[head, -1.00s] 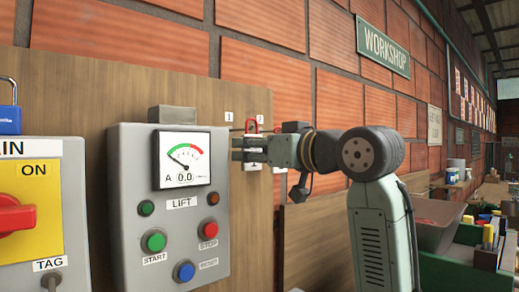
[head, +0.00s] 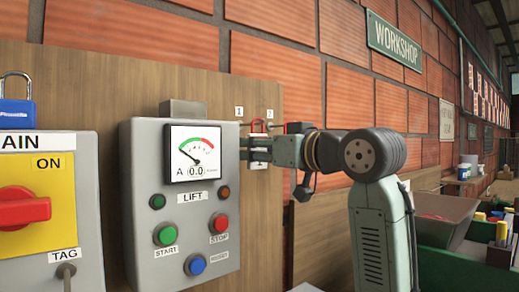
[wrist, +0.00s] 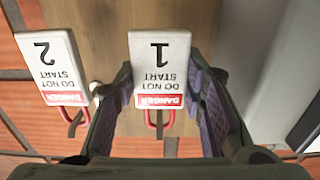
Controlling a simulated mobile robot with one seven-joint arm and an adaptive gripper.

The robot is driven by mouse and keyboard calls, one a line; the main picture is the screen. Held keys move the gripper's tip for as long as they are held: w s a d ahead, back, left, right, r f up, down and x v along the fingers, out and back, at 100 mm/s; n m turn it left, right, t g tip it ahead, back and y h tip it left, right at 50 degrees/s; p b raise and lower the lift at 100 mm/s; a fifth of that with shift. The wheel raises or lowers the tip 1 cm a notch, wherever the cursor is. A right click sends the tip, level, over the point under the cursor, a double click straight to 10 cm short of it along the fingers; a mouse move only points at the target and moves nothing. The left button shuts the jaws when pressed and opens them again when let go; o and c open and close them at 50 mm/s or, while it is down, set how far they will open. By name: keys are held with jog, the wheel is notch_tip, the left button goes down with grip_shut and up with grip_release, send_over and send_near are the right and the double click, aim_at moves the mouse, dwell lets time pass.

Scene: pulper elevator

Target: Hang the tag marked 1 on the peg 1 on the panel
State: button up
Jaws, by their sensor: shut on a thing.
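In the wrist view, the tag marked 1 (wrist: 160,55) is a white plate with a red DANGER band and a red loop (wrist: 159,122), seen upside down. My gripper (wrist: 160,72) is shut on it, one finger at each side edge. In the head view my gripper (head: 248,149) holds the tag (head: 258,162) close to the wooden board, right of the LIFT panel. A red loop (head: 258,124) shows above the fingers. The peg label 1 (head: 239,111) is up and left of it. The pegs are small and partly hidden; I cannot tell whether the loop touches one.
A tag marked 2 (wrist: 52,65) hangs beside the held tag in the wrist view. The grey LIFT panel (head: 140,200) stands out from the board (head: 120,85) just left of my gripper. A second label (head: 269,113) is to the right.

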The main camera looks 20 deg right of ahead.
jog(key=o, duration=1.2)
jog(key=shift+c, duration=0.2)
jog(key=v, duration=1.2)
jog(key=shift+s, duration=0.1)
